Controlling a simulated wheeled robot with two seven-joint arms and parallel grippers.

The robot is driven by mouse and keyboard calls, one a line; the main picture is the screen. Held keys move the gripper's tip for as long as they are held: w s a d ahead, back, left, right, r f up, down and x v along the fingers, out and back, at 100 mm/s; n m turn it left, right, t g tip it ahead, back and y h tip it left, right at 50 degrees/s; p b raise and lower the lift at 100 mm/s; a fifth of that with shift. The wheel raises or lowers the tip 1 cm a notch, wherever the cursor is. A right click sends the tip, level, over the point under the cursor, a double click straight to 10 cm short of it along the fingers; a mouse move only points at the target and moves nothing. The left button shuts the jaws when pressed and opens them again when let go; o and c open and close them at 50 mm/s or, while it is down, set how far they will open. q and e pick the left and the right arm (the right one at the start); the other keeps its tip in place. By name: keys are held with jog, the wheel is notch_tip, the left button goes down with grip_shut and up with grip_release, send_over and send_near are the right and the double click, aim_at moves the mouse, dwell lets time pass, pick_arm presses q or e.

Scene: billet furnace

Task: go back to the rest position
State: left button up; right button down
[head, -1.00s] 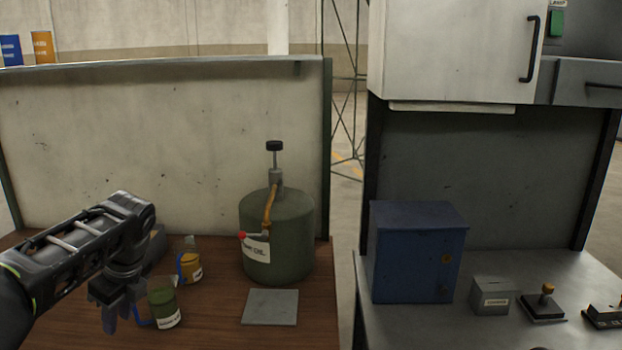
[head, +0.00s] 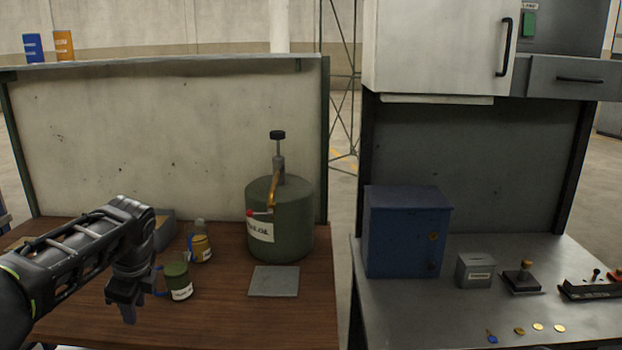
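My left gripper (head: 126,304) points down over the brown wooden table at the left of the head view. It is just left of a green mug (head: 177,279) with a white label and a blue handle, apart from it as far as I can see. Its fingers are dark and seen at an angle, so I cannot tell whether they are open or shut. No held thing shows in it. My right gripper is not in view.
On the wooden table (head: 218,315) stand a yellow jar (head: 201,246), a green pump tank (head: 280,217) and a grey plate (head: 274,281). A gap separates it from the metal bench (head: 400,310), which bears a blue cabinet (head: 405,232), a grey box (head: 475,270), a stamp (head: 522,278) and several coins.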

pick_arm(q)
jog(key=w+d+f+n+t+h, duration=0.1)
jog(key=w+d+f+n+h, duration=0.15)
jog(key=d+f, duration=0.35)
jog(key=w+d+f+n+t+h, duration=0.2)
jog(key=d+f+n, duration=0.2)
jog(key=d+f, duration=0.2)
jog(key=s+d+f+n+h, duration=0.1)
jog(key=s+d+f+n, duration=0.2)
jog(key=d+f, duration=0.4)
jog(key=s+d+f+n+h, duration=0.2)
jog(key=d+f+n, duration=0.2)
jog(key=f, duration=0.5)
jog(key=s+d+f+n+g, duration=0.1)
jog(key=s+d+f+n, duration=0.1)
jog(key=s+f, duration=0.3)
jog(key=s+d+f+n+g, duration=0.2)
jog(key=s+f, duration=0.4)
jog(key=s, duration=0.8)
jog(key=s+d+f+n+g, duration=0.2)
jog(key=s+f, duration=0.3)
jog(key=s, duration=0.4)
jog(key=shift+s+d+f, duration=0.15)
jog(key=shift+s+d, duration=0.2)
jog(key=shift+d, duration=0.25)
